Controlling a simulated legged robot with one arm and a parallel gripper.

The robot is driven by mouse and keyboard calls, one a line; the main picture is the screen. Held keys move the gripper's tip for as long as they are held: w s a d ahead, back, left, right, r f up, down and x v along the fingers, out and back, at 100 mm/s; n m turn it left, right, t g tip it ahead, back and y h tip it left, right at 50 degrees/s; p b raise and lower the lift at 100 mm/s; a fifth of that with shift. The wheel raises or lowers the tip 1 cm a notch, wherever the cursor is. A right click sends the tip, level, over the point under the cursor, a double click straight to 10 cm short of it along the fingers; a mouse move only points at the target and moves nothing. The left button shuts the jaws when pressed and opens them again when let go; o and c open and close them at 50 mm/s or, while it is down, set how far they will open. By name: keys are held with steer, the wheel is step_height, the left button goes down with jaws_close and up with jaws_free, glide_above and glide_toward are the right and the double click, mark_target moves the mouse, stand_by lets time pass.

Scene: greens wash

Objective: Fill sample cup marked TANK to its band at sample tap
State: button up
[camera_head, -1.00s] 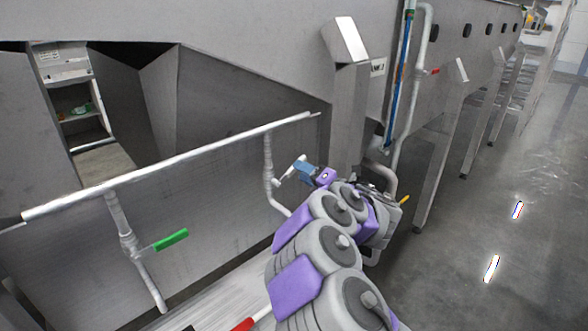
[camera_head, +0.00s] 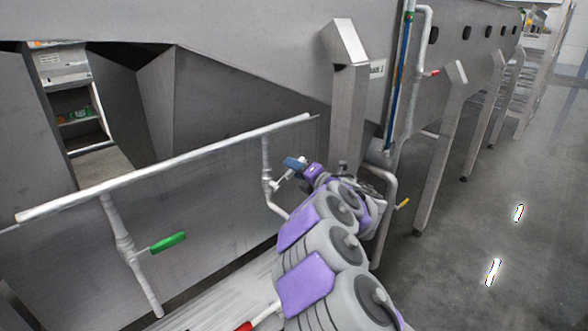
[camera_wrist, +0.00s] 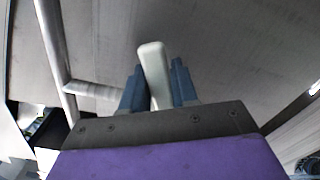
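My gripper (camera_head: 293,163) is at a pipe with a white handle (camera_head: 281,181), right of centre in the head view. In the wrist view the blue fingers (camera_wrist: 158,85) stand one on each side of a pale, round-ended handle (camera_wrist: 153,72), which fills the gap between them. They look closed on it. I see no sample cup and no band in either view.
A long white rail (camera_head: 165,170) runs across the left. A green-handled valve (camera_head: 167,242) sits on a pipe below it. A yellow handle (camera_head: 403,203) is right of my arm, and a red one (camera_head: 435,72) is higher. Steel legs (camera_head: 437,150) border the open floor (camera_head: 500,220).

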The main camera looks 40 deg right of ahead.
steer(key=shift+d, duration=0.3)
steer(key=shift+c, duration=0.8)
steer(key=shift+d, duration=0.1)
jaws_close()
steer(key=shift+a, duration=0.2)
steer(key=shift+f, duration=0.15)
steer(key=shift+d+f+m+p, duration=0.2)
steer(key=shift+f+m+p, duration=0.85)
steer(key=shift+m, duration=0.35)
steer(key=shift+d+f+m+p, duration=0.2)
steer(key=shift+f+m+p, duration=0.65)
steer(key=shift+m+p, duration=0.45)
